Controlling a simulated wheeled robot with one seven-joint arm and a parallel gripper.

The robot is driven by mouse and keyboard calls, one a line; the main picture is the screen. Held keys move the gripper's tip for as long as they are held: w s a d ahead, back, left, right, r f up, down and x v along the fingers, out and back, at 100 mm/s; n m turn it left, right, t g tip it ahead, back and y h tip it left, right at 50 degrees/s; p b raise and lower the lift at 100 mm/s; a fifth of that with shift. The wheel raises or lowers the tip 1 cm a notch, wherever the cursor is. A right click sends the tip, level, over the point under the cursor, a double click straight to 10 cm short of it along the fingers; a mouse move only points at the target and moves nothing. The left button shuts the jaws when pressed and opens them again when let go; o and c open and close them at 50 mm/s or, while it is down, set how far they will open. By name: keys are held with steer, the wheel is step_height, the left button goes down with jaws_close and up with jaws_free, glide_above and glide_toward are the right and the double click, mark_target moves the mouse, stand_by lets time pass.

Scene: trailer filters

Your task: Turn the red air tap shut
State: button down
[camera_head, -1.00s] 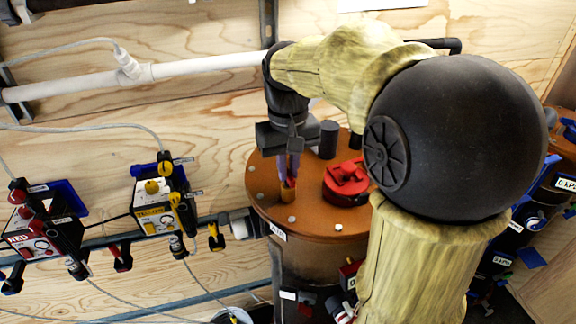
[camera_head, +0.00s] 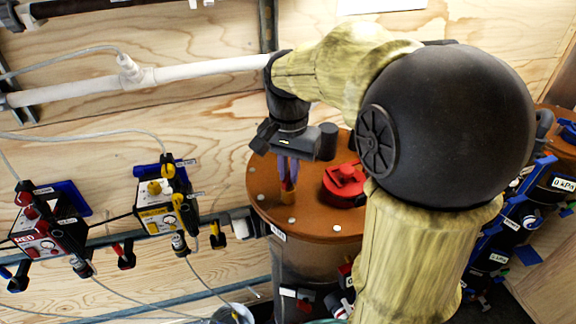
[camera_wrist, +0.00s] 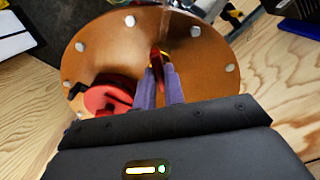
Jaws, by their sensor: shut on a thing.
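The red air tap (camera_wrist: 156,54) stands on the orange-brown tank lid (camera_wrist: 95,50), with a small red handle and a brass base. In the head view its brass base (camera_head: 288,198) shows just below my fingertips. My gripper (camera_head: 288,180) points down from above with its purple-grey fingers around the handle. In the wrist view my gripper (camera_wrist: 163,80) is closed on the red handle, one finger on each side. The fingers hide part of the handle, so I cannot tell its exact angle.
A round red cap (camera_head: 344,184) sits on the lid to the right of the tap, close to my fingers. Bolts ring the lid's edge. A yellow box (camera_head: 155,218) and a red box (camera_head: 45,242) hang on the wall at left. Blue fittings (camera_head: 515,215) stand at right.

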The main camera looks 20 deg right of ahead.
steer(key=m+p, duration=0.1)
steer(key=m, duration=0.3)
steer(key=shift+r+m, duration=0.15)
steer(key=shift+m, duration=0.25)
steer(key=m+p, duration=0.1)
steer(key=m, duration=0.3)
steer(key=shift+m, duration=0.3)
steer(key=c, duration=1.5)
jaws_free()
steer(key=shift+s, duration=0.1)
step_height(320, 180, up, 17)
steer(key=shift+r+b, duration=0.1)
steer(key=shift+b, duration=0.25)
